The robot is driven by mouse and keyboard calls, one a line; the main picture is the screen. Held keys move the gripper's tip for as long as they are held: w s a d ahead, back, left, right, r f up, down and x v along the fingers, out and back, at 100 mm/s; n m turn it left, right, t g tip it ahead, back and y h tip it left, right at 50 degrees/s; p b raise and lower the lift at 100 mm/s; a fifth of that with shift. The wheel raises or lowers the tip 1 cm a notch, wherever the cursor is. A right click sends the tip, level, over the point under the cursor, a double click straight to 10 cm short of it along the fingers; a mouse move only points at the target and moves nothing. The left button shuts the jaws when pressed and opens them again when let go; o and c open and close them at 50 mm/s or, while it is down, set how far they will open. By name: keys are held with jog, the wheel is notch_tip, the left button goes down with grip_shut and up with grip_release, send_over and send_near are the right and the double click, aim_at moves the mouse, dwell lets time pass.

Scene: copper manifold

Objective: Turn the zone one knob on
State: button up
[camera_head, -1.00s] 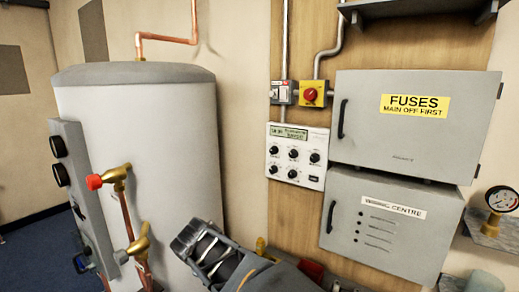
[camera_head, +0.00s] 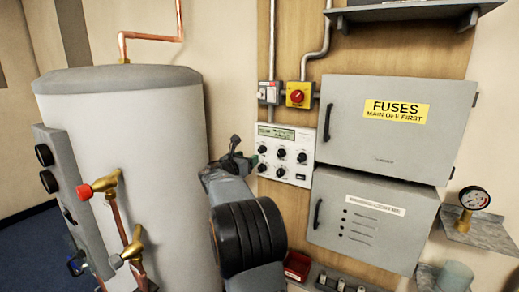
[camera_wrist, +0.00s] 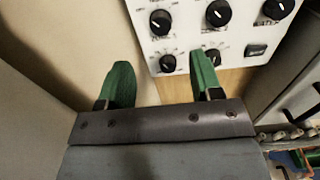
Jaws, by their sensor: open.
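The white control panel (camera_head: 287,153) is on the wooden board, with a small display at its top and several black knobs in two rows. In the wrist view the panel (camera_wrist: 188,42) shows from below, with its knobs above and between my fingertips. Which knob is zone one cannot be read. My gripper (camera_head: 243,153) is in front of the panel's left edge. In the wrist view its two green fingers (camera_wrist: 160,82) are apart with nothing between them. The right finger partly covers a lower knob (camera_wrist: 213,55); another lower knob (camera_wrist: 168,63) lies between the fingers.
A yellow box with a red rotary switch (camera_head: 298,95) is above the panel. The grey fuse box (camera_head: 395,150) and wiring centre box (camera_head: 365,240) stand out on its right. A large white cylinder (camera_head: 130,150) with copper pipes is on the left.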

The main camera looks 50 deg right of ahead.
aim_at(261, 150)
jog(key=p+x, duration=0.3)
jog(key=x, duration=0.6)
jog(key=shift+d, duration=0.2)
jog(key=c, duration=0.9)
